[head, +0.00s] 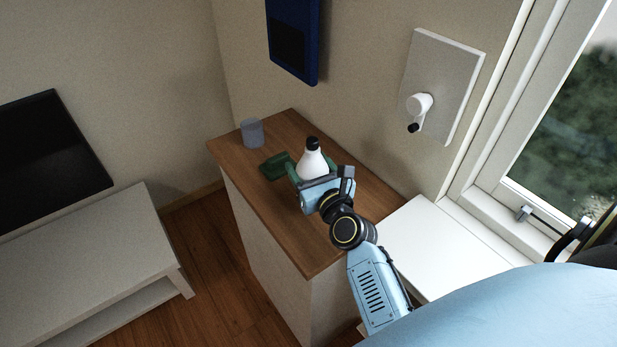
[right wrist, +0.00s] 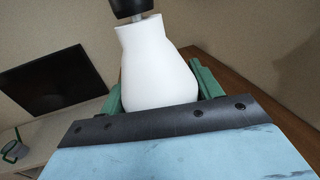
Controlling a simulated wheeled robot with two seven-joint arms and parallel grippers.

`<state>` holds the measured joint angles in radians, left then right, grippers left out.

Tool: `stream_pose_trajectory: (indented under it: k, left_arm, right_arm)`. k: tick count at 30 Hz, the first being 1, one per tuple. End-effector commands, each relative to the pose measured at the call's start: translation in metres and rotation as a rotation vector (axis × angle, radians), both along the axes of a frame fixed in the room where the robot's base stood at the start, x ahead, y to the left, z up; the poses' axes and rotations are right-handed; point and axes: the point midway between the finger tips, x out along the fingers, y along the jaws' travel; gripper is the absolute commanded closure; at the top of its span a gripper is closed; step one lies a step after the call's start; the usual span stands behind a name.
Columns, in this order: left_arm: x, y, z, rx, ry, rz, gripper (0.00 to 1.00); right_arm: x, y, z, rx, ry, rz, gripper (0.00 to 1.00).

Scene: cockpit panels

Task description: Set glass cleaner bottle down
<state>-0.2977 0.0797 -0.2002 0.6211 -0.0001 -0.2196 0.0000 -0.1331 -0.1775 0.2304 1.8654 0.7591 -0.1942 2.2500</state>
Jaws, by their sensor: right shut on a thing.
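The glass cleaner bottle (head: 312,162) is white with a black cap and stands roughly upright over the brown wooden top of a cabinet (head: 345,195). My right gripper (head: 309,175) is shut on the bottle. In the right wrist view the bottle (right wrist: 158,70) sits between the green fingers of my right gripper (right wrist: 160,95), and it looks tilted there. The gripper hides the bottle's base, so I cannot tell whether it touches the wood. My left gripper is not in view.
A dark green object (head: 275,166) lies on the cabinet just left of the bottle. A grey-blue cup (head: 252,132) stands at the far left corner. The near part of the wooden top is clear. A white panel with a knob (head: 440,90) is on the wall.

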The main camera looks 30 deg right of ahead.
Motion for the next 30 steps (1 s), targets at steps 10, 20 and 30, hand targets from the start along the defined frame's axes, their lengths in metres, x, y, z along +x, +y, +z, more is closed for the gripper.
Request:
stream_pose_trajectory:
  k: [10,20,30]
  left_arm:
    - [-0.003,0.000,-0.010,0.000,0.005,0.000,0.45]
    - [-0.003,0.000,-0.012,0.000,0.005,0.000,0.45]
    - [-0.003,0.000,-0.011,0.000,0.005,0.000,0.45]
  right_arm:
    - [0.000,0.000,-0.021,0.001,-0.002,0.000,0.72]
    - [0.000,0.000,-0.025,0.001,0.001,0.001,0.22]
    - [0.000,0.000,-0.024,0.001,0.001,0.000,0.14]
